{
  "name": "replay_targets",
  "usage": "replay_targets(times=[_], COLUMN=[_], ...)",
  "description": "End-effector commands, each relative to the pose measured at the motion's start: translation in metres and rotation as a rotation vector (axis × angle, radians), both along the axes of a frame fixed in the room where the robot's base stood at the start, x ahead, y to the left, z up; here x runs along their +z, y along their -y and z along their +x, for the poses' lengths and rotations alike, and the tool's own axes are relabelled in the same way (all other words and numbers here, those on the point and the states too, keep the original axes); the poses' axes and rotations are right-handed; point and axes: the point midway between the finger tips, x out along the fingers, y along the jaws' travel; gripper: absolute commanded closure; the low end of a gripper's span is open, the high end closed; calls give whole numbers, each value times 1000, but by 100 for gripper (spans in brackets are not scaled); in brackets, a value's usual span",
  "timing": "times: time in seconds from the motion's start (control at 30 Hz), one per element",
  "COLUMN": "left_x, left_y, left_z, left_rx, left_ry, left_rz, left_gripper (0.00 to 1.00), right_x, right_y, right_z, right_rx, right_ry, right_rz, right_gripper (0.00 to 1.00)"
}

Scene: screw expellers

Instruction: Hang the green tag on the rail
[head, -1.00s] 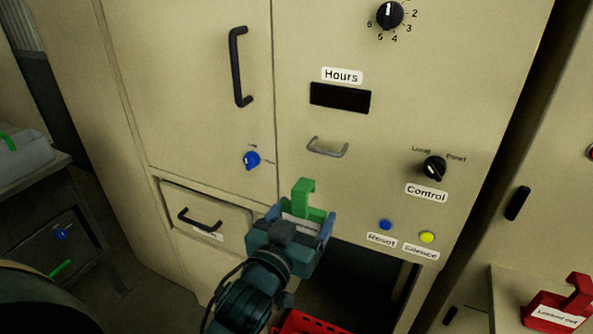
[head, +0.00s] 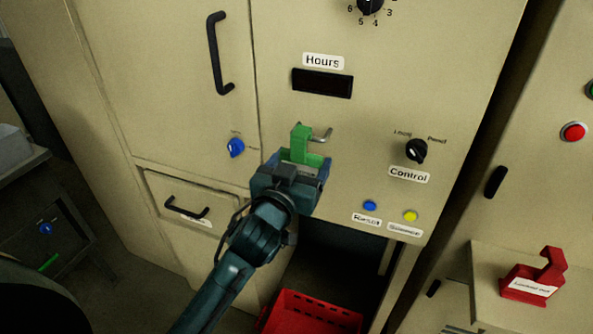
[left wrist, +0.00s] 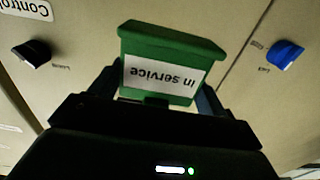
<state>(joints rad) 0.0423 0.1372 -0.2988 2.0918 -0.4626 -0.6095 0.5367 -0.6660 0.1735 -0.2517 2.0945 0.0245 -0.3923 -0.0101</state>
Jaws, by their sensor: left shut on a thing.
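The green tag (head: 301,145) has a hook at its top and a white label. In the left wrist view the tag (left wrist: 170,48) reads "in service" upside down. My left gripper (head: 296,172) is shut on the tag's lower body and holds it upright before the cabinet. The rail (head: 322,136) is a small grey metal bar below the "Hours" display. The hook covers the rail's left part in the head view; I cannot tell whether they touch. The rail does not show in the left wrist view. My right gripper is not in view.
A blue knob (head: 236,148) is left of the tag and the black Control knob (head: 416,151) right of it. Below are a blue button (head: 370,206), a yellow button (head: 410,216) and a red crate (head: 312,312). A red tag (head: 534,280) stands at right.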

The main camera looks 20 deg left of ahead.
Motion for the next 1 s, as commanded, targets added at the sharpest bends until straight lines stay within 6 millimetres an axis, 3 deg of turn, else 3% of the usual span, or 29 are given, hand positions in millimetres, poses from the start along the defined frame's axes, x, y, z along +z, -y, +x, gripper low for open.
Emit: replay_targets(times=[0.43, 0.63, 1.0], left_x=[0, -13, -16], left_y=[1, 1, 1], left_z=[36, 35, 35], left_rx=[1, 0, 1], left_ry=[1, 0, 0], left_rz=[2, 0, 0], left_gripper=[47, 47, 47], right_x=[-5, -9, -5], right_y=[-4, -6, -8], right_z=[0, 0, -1], right_rx=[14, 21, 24], right_ry=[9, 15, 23], right_rz=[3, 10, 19], right_gripper=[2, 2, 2])
